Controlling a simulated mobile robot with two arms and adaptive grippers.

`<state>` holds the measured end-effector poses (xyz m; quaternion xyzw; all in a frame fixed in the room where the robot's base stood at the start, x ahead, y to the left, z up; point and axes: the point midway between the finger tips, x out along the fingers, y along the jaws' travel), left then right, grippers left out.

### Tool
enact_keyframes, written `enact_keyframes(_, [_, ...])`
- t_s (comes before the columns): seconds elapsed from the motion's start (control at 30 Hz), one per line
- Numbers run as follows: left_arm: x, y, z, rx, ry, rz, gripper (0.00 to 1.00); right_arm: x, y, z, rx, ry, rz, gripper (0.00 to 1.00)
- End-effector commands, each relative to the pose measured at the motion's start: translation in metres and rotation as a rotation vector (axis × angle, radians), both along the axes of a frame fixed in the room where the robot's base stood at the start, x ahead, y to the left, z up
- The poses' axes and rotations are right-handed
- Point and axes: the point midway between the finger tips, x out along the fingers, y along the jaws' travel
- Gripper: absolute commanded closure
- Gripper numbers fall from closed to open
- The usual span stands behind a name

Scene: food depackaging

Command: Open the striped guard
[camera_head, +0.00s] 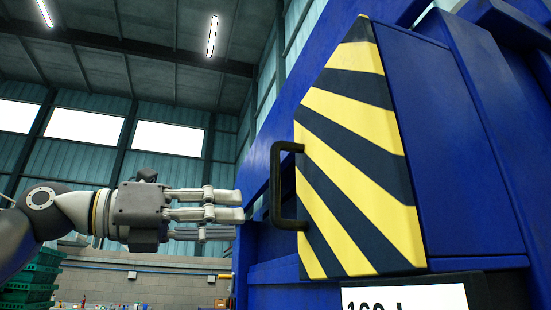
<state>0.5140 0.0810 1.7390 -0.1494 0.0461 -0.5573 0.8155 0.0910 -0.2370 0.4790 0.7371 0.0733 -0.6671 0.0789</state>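The striped guard (362,165) is a yellow and dark-blue panel with a slanted top edge, on the blue machine at centre right. It looks closed against the machine. A black bracket-shaped handle (276,188) stands out from its left edge, with its grip bar upright. My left gripper (238,215) comes in from the left at about the height of the handle's lower half. Its fingers are stretched straight toward the handle, apart from one another, with nothing between them. A small gap shows between the fingertips and the handle in the picture; the depth is hard to judge. My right gripper is out of view.
The blue machine (435,150) fills the right side. A white label (405,298) sits below the guard. Green crates (30,280) are stacked at the lower left, before a far brick wall (150,285). The space left of the handle is open apart from my arm.

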Motion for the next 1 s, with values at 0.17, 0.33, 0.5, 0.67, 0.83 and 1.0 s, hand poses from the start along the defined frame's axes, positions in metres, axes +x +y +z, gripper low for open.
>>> enact_keyframes(0.17, [-0.058,0.007,0.041,0.142,-0.157,0.083,0.65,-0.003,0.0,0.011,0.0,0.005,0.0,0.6])
enact_keyframes(0.33, [-0.081,0.013,0.054,0.204,-0.222,0.131,0.65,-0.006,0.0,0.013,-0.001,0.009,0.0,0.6])
enact_keyframes(0.5, [-0.082,0.004,0.057,0.218,-0.234,0.139,0.65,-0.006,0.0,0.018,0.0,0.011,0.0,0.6])
enact_keyframes(0.67, [-0.068,-0.02,0.059,0.218,-0.233,0.137,0.65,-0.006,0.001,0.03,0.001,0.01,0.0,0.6])
enact_keyframes(0.83, [-0.052,-0.048,0.059,0.217,-0.231,0.136,0.65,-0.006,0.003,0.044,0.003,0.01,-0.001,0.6])
enact_keyframes(1.0, [-0.04,-0.07,0.059,0.215,-0.232,0.137,0.65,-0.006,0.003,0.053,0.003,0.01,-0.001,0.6])
